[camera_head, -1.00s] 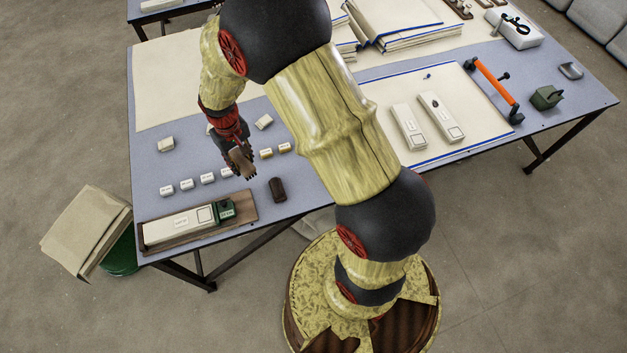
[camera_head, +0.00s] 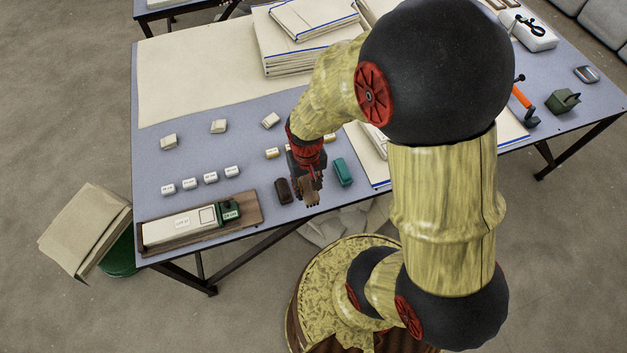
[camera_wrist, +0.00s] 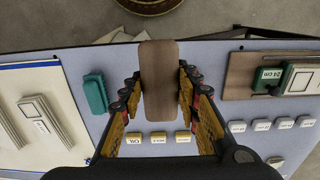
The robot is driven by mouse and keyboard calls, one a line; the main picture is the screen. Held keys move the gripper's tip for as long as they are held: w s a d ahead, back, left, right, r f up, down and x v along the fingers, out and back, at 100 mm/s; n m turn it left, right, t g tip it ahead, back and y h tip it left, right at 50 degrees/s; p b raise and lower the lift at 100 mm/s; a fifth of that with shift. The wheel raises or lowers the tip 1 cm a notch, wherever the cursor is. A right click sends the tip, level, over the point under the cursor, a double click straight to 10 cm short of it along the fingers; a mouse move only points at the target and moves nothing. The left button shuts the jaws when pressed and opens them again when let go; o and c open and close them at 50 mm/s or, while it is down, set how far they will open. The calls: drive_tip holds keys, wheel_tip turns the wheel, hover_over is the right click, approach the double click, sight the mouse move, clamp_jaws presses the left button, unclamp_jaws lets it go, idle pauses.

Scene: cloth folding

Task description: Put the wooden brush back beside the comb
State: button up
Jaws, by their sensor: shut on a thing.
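My gripper (camera_head: 309,186) is shut on the wooden brush, a plain brown block that shows between the fingers in the wrist view (camera_wrist: 160,82). The gripper is over the table's near edge, pointing down. How high the brush is above the tabletop is hard to tell. A teal ridged block (camera_head: 343,172) lies to its right and also shows in the wrist view (camera_wrist: 95,93).
Small white labelled blocks (camera_head: 210,177) stand in a row to the left, with yellowish ones (camera_head: 272,153) behind the gripper. A wooden tray (camera_head: 250,203) with a long white tool lies at the front left. Cloth stacks (camera_head: 290,55) lie at the back.

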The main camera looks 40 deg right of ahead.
drive_tip(key=w+d+f, duration=0.1)
drive_tip(key=w+d+f+b, duration=0.1)
drive_tip(key=d, duration=0.1)
drive_tip(key=shift+w+f, duration=0.1)
drive_tip(key=shift+w, duration=0.3)
drive_tip(key=w+d+f, duration=0.1)
drive_tip(key=w+d+f+b, duration=0.1)
drive_tip(key=f, duration=0.1)
drive_tip(key=w+d+f+b, duration=0.1)
drive_tip(key=f, duration=0.1)
drive_tip(key=shift+w, duration=0.1)
drive_tip(key=shift+w+d+f+b, duration=0.1)
drive_tip(key=shift+f+b, duration=0.4)
drive_tip(key=shift+f, duration=0.4)
drive_tip(key=shift+w+d+f+b, duration=0.1)
drive_tip(key=shift+f+b, duration=0.4)
drive_tip(key=shift+f, duration=0.35)
drive_tip(key=shift+f, duration=0.2)
drive_tip(key=o, duration=1.1)
drive_tip(key=shift+c, duration=0.2)
drive_tip(key=shift+r, duration=0.1)
